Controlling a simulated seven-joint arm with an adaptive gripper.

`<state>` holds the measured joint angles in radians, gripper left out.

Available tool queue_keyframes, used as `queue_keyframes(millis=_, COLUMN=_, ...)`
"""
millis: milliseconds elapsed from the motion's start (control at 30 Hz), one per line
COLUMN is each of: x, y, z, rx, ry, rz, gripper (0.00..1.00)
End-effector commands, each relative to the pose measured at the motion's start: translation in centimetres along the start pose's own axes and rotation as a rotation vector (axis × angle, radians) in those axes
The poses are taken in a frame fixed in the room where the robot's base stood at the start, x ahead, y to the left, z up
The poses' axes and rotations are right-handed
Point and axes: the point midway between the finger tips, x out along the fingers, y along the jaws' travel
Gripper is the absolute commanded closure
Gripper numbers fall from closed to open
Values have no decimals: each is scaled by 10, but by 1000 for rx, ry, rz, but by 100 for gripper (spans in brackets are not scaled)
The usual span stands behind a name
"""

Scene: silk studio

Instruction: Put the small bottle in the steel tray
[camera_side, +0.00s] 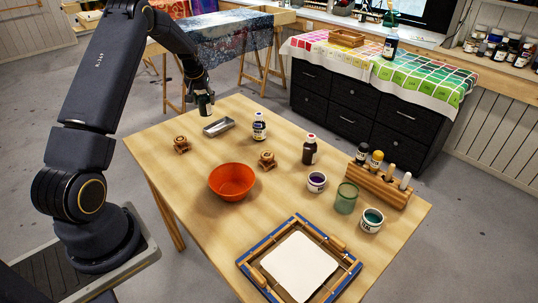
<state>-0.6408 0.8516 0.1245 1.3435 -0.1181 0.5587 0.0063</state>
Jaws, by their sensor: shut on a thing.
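The steel tray (219,127) is a small, shallow grey tray near the far left edge of the wooden table. My gripper (204,101) is just above and behind the tray's left end. It is shut on a small dark thing (205,110) that looks like the small bottle, upright. The fingers and the held thing blend together, so its details are hard to make out. I cannot tell whether it touches the table.
A white-labelled bottle (259,127) stands right of the tray. Carved wooden blocks (181,145) (267,160), an orange bowl (232,181), a red-capped dark bottle (310,150), paint jars (316,182), a bottle rack (380,187) and a framed screen (299,265) occupy the table.

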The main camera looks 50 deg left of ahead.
Motion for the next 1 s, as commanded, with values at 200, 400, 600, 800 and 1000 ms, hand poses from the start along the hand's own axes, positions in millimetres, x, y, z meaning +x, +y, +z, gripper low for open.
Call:
queue_keyframes(millis=200, x=42, y=4, z=-11, rx=-1, ry=-2, rz=0, gripper=94)
queue_keyframes(millis=400, x=56, y=6, z=-15, rx=-1, ry=-2, rz=0, gripper=94)
queue_keyframes(millis=600, x=83, y=6, z=-4, rx=0, ry=-4, rz=1, gripper=94)
queue_keyframes(millis=800, x=84, y=6, z=-4, rx=0, ry=-1, rz=1, gripper=94)
queue_keyframes(millis=1000, x=88, y=6, z=-3, rx=0, ry=-1, rz=1, gripper=94)
